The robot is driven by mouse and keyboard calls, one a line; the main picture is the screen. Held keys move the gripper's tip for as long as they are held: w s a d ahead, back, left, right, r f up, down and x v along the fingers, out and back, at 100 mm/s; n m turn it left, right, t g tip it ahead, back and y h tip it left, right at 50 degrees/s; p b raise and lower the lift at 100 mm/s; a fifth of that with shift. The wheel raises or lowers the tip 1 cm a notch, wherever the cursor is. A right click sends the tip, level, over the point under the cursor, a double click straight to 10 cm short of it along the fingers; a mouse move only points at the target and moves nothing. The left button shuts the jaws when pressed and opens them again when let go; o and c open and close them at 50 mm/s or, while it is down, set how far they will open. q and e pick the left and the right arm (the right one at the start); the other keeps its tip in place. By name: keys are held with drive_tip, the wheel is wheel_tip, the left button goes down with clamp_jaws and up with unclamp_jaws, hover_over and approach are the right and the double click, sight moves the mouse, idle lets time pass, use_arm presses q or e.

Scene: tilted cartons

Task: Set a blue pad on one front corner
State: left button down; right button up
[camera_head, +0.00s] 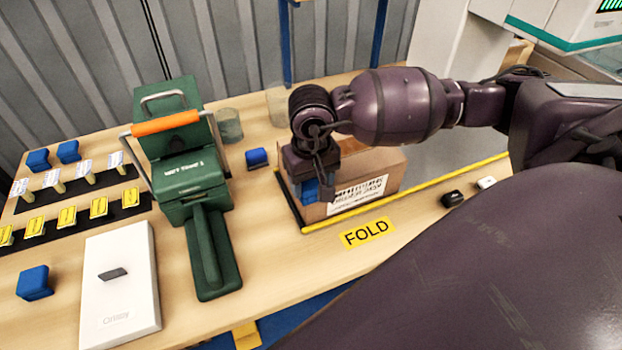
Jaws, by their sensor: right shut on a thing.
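A brown carton (377,172) with a white barcode label (357,194) sits on the wooden table behind a yellow strip. My right gripper (312,183) points down at the carton's front left corner and is shut on a blue pad (307,191). The pad overlaps that corner in the picture; I cannot tell whether it touches the carton. The gripper and arm hide part of the carton's top. Other blue pads lie on the table: one left of the carton (257,157), two at the far left (38,160) and (68,151), and one at the near left (34,283). My left gripper is out of view.
A green machine (188,170) with an orange-gripped handle stands left of the carton. A white box (120,290) lies in front of it. Glass jars (229,125) stand behind. A yellow FOLD label (367,232) and two small black and white items (452,199) lie in front.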

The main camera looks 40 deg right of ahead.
drive_tip(key=o, duration=0.8)
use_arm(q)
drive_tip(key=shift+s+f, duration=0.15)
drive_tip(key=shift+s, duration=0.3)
use_arm(e)
drive_tip(key=shift+o, duration=1.3)
drive_tip(key=shift+r+p, duration=0.65)
drive_tip(key=shift+r, duration=1.15)
drive_tip(key=shift+r+p, duration=0.35)
drive_tip(key=shift+r, duration=1.35)
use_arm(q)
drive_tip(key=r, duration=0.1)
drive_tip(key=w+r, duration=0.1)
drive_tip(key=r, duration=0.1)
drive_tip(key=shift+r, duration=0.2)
